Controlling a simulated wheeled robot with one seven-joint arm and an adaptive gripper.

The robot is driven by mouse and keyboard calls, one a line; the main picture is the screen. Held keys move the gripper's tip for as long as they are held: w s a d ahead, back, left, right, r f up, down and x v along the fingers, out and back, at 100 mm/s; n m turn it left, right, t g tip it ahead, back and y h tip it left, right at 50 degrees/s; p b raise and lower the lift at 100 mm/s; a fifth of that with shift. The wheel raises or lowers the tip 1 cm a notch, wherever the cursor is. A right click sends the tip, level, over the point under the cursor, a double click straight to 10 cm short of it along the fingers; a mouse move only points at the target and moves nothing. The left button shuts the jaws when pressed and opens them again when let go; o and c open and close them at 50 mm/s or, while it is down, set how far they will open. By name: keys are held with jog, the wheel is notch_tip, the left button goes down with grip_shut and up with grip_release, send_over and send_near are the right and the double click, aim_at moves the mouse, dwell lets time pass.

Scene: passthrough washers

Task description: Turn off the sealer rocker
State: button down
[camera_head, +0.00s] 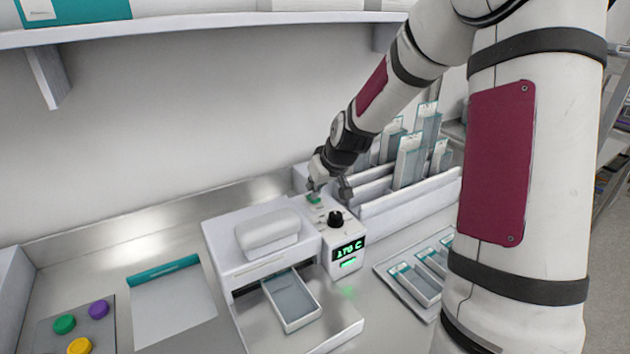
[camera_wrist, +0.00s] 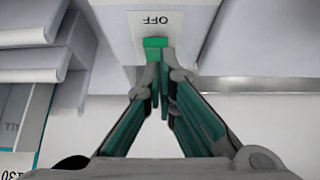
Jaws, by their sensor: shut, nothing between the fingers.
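The sealer (camera_head: 265,250) is a white machine on the metal counter, with a control panel on its right side. Its display (camera_head: 348,250) is lit green and reads about 170 C, above a lit green strip. The green rocker (camera_head: 314,199) is at the back of the panel. In the wrist view the rocker (camera_wrist: 155,43) lies by an upside-down "OFF" label (camera_wrist: 155,20). My gripper (camera_wrist: 163,60) is shut and empty, its fingertips right at the rocker; I cannot tell if they touch. In the head view my gripper (camera_head: 316,184) comes down over the panel's back end.
A black knob (camera_head: 335,219) stands just in front of the rocker. A pouch tray (camera_head: 292,300) sits at the sealer's front. A white rack (camera_head: 410,195) with upright pouches is close on the right. A shelf (camera_head: 200,28) overhangs the back wall.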

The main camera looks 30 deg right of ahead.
jog(key=shift+s+f+p, duration=0.1)
jog(key=shift+p, duration=0.25)
jog(key=shift+s+f+t+p, duration=0.3)
jog(key=shift+t+p, duration=0.2)
jog(key=shift+p, duration=0.5)
jog(key=p, duration=0.1)
jog(key=s+t+p, duration=0.1)
jog(key=p, duration=0.1)
jog(key=shift+a+f+t, duration=0.1)
jog(key=shift+f+t, duration=0.1)
jog(key=shift+t, duration=0.1)
jog(key=shift+w+f, duration=0.2)
